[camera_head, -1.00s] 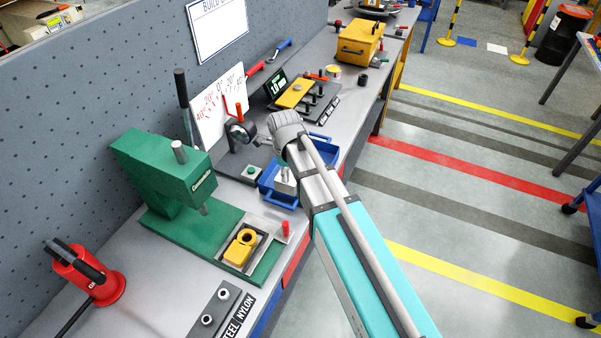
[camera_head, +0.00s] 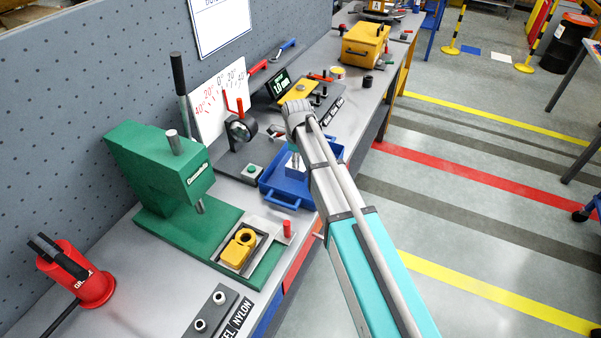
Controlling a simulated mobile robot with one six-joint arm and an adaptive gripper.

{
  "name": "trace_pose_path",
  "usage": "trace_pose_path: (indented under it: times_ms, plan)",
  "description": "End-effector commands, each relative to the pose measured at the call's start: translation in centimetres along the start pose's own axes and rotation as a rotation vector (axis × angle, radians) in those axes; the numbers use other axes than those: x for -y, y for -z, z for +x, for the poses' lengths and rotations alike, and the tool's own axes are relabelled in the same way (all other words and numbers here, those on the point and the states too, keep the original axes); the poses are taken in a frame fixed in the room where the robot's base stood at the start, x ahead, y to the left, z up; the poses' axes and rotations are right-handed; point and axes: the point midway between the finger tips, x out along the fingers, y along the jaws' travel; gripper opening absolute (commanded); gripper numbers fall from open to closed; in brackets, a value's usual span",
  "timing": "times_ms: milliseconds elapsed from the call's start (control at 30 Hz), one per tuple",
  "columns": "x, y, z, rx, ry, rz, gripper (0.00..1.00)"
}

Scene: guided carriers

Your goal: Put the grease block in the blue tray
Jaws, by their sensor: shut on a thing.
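The blue tray (camera_head: 284,189) lies on the bench to the right of the green press, partly covered by my arm. My gripper (camera_head: 294,163) points down at the tray, mostly behind my own arm. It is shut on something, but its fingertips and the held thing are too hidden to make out. I cannot pick out the grease block for certain. Whether the held thing touches the tray floor does not show.
The green press (camera_head: 160,170) stands left of the tray, with a yellow part (camera_head: 239,250) in its fixture. A yellow box (camera_head: 363,44) sits farther along the bench.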

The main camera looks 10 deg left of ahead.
Motion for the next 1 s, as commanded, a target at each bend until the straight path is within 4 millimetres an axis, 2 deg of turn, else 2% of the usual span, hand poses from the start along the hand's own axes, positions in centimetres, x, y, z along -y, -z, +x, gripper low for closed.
trace_pose_path:
  times_ms: [33, 200, 733, 1000]
  plan:
    - [0.5, -0.2, 0.9, 0.000, 0.001, 0.000, 0.00]
    - [1.3, -0.4, 1.8, 0.000, 0.001, 0.000, 0.00]
    - [1.6, -0.5, 2.0, 0.000, 0.001, -0.001, 0.00]
    - [2.4, -0.7, 3.5, 0.000, 0.000, -0.002, 0.00]
